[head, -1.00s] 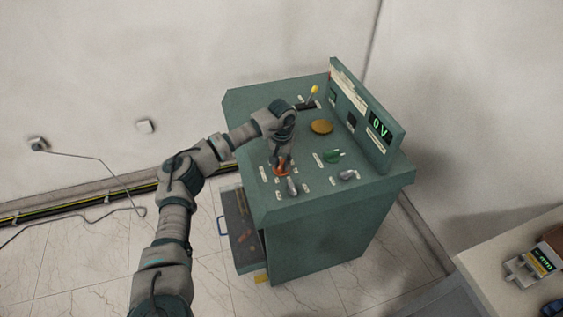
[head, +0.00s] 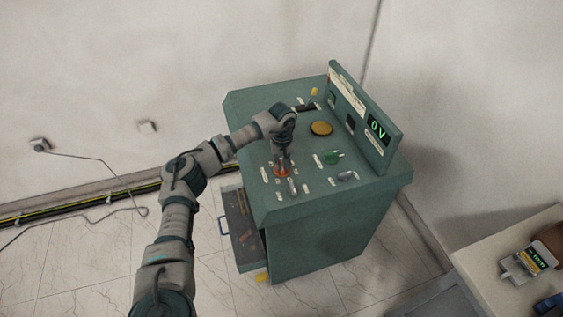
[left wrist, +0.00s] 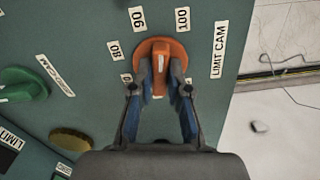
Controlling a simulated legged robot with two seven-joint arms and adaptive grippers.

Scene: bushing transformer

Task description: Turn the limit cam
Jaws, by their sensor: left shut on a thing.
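The limit cam is an orange round knob (left wrist: 162,57) with a raised grip and a pale mark, on the green console top. It sits among labels 80, 90 and 100, beside the LIMIT CAM label (left wrist: 218,50). In the head view the orange knob (head: 282,171) shows under my left gripper (head: 284,162), which points down at it. In the left wrist view my left gripper (left wrist: 160,75) is shut on the knob's raised grip, one finger on each side. The fingers hide part of the knob's lower side. My right gripper is not in view.
The console (head: 325,225) also carries a green knob (head: 333,157), a brass disc (head: 321,128), a yellow-tipped lever (head: 314,93) and grey levers. Its upright panel display (head: 378,129) reads 0 V. A table (head: 500,262) with devices stands at lower right.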

